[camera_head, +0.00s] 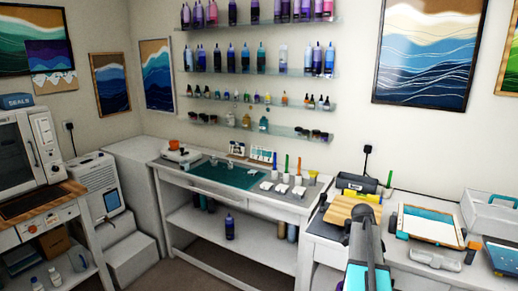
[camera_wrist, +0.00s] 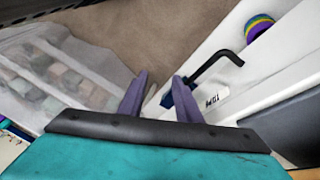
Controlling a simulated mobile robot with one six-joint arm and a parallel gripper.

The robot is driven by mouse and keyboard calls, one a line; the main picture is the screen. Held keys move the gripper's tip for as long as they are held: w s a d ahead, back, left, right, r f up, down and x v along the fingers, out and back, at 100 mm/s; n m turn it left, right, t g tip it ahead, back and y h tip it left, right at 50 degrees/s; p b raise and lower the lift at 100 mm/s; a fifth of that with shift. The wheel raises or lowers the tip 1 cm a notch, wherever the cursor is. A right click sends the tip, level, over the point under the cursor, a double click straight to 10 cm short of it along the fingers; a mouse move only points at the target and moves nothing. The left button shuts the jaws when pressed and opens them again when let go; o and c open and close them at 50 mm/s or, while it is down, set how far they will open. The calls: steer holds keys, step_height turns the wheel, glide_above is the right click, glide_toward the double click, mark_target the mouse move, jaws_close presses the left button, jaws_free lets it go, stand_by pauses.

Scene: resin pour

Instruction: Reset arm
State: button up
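My gripper (camera_wrist: 159,84) shows in the wrist view as two purple fingers with a clear gap between them. It is open and nothing shows held between the fingers. Brown floor and a pale surface show past the fingertips. In the head view my grey and teal arm (camera_head: 366,248) rises at the bottom, right of centre, in front of the right-hand bench; I cannot make out the fingers there.
A black bent handle (camera_wrist: 215,68) shows just beyond the right finger. The white workbench (camera_head: 190,182) carries a teal mat (camera_head: 228,172) and small tools. A framed tray (camera_head: 430,226) and wooden board (camera_head: 345,208) are near my arm.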

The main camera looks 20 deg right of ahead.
steer(key=a+f+n+g, duration=0.1)
steer(key=a+f+n, duration=0.3)
steer(key=a+f, duration=0.85)
steer(key=a+f+n+g, duration=0.1)
steer(key=a+f+n, duration=0.3)
steer(key=a+f, duration=0.85)
steer(key=s+a+f+n+y, duration=0.1)
steer(key=s+a+f+n, duration=0.5)
steer(key=s+a, duration=0.3)
steer(key=s+a+f+n+y, duration=0.1)
steer(key=s+a+f+n, duration=0.5)
steer(key=a, duration=0.7)
steer(key=s+n, duration=0.2)
steer(key=n, duration=0.1)
steer(key=shift+s+n, duration=0.3)
steer(key=shift+s, duration=0.1)
steer(key=shift+s, duration=0.1)
